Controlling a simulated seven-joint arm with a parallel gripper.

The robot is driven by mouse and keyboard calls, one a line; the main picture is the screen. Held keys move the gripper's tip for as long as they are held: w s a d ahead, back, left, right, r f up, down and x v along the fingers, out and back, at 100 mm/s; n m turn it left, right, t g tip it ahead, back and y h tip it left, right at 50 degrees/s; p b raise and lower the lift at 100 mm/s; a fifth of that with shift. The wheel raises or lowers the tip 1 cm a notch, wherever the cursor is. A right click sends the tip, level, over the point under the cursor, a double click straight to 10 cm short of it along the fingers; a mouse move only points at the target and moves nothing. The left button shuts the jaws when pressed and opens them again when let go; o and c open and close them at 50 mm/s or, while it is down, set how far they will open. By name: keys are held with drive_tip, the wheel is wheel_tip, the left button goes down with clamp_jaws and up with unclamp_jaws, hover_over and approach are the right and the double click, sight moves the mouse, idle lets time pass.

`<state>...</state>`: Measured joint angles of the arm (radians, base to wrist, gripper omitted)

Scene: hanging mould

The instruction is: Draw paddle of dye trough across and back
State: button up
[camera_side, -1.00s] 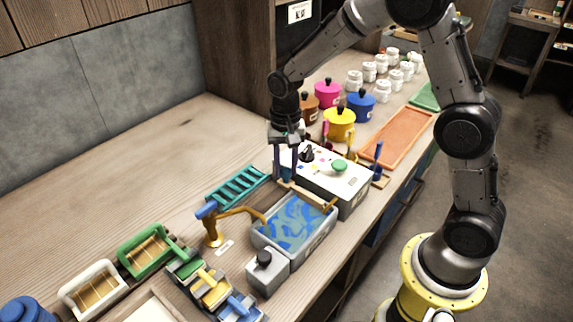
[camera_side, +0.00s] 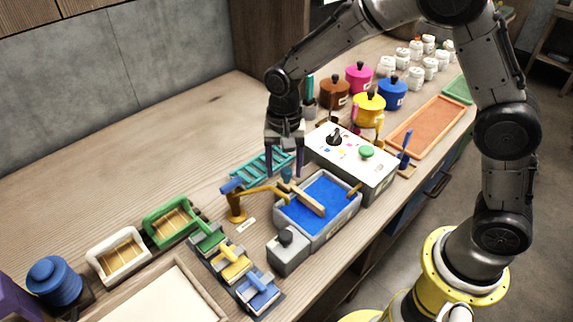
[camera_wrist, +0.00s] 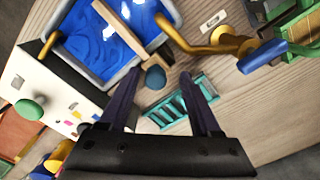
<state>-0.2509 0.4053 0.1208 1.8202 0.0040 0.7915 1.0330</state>
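The dye trough (camera_side: 345,222) is a grey box of blue dye (camera_side: 330,190). It also shows in the wrist view (camera_wrist: 92,72). The paddle's wooden bar (camera_side: 298,196) lies across the dye, left of the trough's middle; it shows again in the wrist view (camera_wrist: 118,27). Its round dark-blue knob (camera_wrist: 155,77) sits at the bar's end by the back rim. My gripper (camera_side: 285,174) is above that end, fingers pointing down. In the wrist view the fingers (camera_wrist: 160,74) are apart, one each side of the knob, with gaps showing.
A brass tap with a blue handle (camera_side: 236,207) reaches over the trough's left end. A white-topped box (camera_side: 350,160) stands against its right end. The back left tabletop is bare.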

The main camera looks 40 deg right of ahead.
drive_tip(key=shift+d, duration=0.1)
wheel_tip(320, 180, up, 14)
idle(0.7)
drive_tip(key=shift+d, duration=0.1)
drive_tip(key=shift+d+f, duration=0.1)
drive_tip(key=shift+d, duration=0.05)
wheel_tip(320, 180, down, 14)
drive_tip(key=shift+r, duration=0.1)
idle(0.6)
clamp_jaws()
